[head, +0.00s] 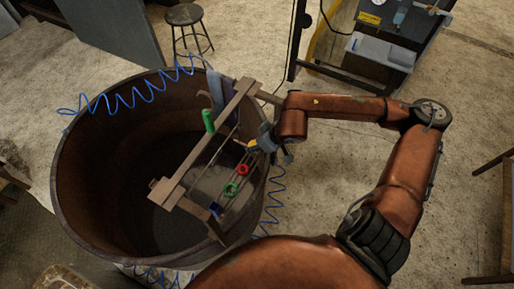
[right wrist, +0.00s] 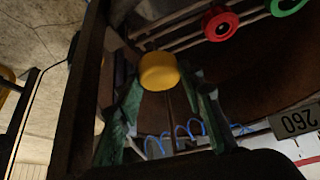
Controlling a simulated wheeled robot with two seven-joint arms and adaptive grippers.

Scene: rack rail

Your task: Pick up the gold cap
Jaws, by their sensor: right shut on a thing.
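The gold cap (right wrist: 158,71) is a round yellow piece held between the green fingers of my right gripper (right wrist: 160,88) in the right wrist view. In the head view the gold cap (head: 252,143) is a small yellow spot at the tip of my right gripper (head: 262,143), beside the rack's rods (head: 226,150). My right gripper is shut on the cap. I cannot tell whether the cap still touches a rod. My left gripper is not in view.
The wooden rack (head: 170,190) lies across a large rusty tub (head: 75,200). A red ring (head: 242,169), a green ring (head: 230,190) and a green cylinder (head: 208,120) are on it. A blue coiled hose (head: 130,96) hangs around the tub rim. A stool (head: 185,16) stands behind.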

